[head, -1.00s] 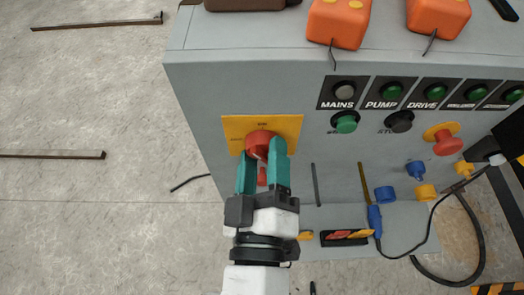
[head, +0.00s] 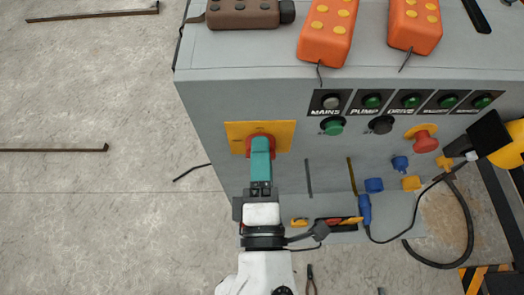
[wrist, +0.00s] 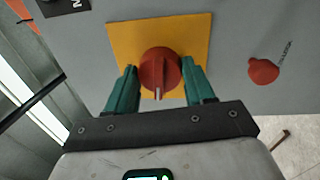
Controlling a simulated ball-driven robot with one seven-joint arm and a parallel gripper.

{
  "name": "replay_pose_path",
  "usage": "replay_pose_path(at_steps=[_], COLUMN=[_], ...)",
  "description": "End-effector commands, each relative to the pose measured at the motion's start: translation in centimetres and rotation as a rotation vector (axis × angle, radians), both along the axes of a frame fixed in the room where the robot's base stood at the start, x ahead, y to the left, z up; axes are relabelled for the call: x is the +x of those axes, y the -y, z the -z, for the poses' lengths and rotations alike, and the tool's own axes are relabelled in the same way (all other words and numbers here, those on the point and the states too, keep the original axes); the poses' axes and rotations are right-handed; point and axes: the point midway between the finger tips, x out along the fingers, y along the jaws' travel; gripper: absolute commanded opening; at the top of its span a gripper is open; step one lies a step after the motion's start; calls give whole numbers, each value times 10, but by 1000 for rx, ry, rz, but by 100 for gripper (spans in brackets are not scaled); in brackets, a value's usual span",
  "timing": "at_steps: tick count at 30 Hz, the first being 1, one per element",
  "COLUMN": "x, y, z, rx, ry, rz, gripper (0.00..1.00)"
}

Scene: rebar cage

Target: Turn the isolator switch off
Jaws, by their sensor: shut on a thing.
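The isolator switch is a red rotary knob (head: 273,146) on a yellow plate (head: 283,133) at the left of the grey cabinet front. In the wrist view the knob (wrist: 158,66) has a pale mark at its edge nearest my gripper. My gripper (head: 261,148) is shut on the knob. In the wrist view its teal fingers flank the knob left and right (wrist: 160,88). In the head view the fingers overlap edge-on and hide the knob's middle and lower part. The plate's lettering is partly hidden or too small to read.
Right of the plate are a MAINS lamp (head: 331,102), a green button (head: 332,126), a black button (head: 381,124) and a red mushroom button (head: 425,141). Orange pendants (head: 326,30) lie on the cabinet top. A blue plug and cable (head: 364,209) hang lower right. Floor at left is mostly clear.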

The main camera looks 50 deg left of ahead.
Motion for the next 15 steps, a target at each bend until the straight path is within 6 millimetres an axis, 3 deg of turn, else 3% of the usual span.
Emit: replay_pose_path(at_steps=[15], x=[0], y=[0], z=[1], rx=[-85], ry=[98], rz=[-1], gripper=[23])
